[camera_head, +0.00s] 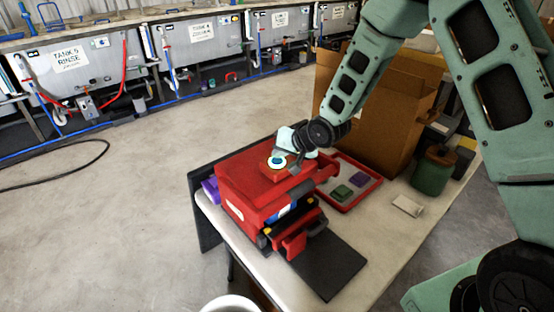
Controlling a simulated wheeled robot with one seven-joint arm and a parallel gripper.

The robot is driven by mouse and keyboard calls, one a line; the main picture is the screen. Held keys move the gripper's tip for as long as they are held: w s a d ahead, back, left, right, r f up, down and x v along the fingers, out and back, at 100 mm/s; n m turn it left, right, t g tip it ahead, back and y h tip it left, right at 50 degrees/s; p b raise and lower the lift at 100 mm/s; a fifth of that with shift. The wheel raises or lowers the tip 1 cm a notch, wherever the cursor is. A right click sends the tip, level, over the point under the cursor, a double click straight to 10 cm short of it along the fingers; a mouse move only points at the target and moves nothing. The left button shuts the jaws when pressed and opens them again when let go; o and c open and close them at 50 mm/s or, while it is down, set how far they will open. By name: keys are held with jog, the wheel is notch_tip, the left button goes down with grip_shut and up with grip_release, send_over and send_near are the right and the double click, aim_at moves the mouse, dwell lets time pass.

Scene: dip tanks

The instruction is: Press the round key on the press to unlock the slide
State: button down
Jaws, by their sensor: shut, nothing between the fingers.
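The red press (245,190) stands on a pale table near the middle of the head view. Its round key (277,161), a pale disc with a darker ring, sits on a raised red block on top of the press. My gripper (289,158) is shut and empty, right at the key on its right side. I cannot tell whether the fingertips touch the key or hover just above it. The slide appears to be the red part with a dark handle (296,239) at the front of the press, above a black plate.
A red tray (372,191) with green and purple pieces lies right of the press. A cardboard box (385,125) stands behind it, with a green jar (432,171) to the right. A small white block (407,206) lies on the table. Dip tanks (205,40) line the back; the floor between is mostly clear.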

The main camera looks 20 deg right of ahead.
aim_at(280, 162)
dwell(0.6)
jog(key=shift+f+b, duration=0.35)
jog(key=shift+f, duration=0.15)
jog(key=shift+r, duration=0.15)
jog(key=shift+r+p, duration=0.35)
notch_tip(280, 162, up, 6)
jog(key=p, duration=0.4)
jog(key=shift+p, duration=0.4)
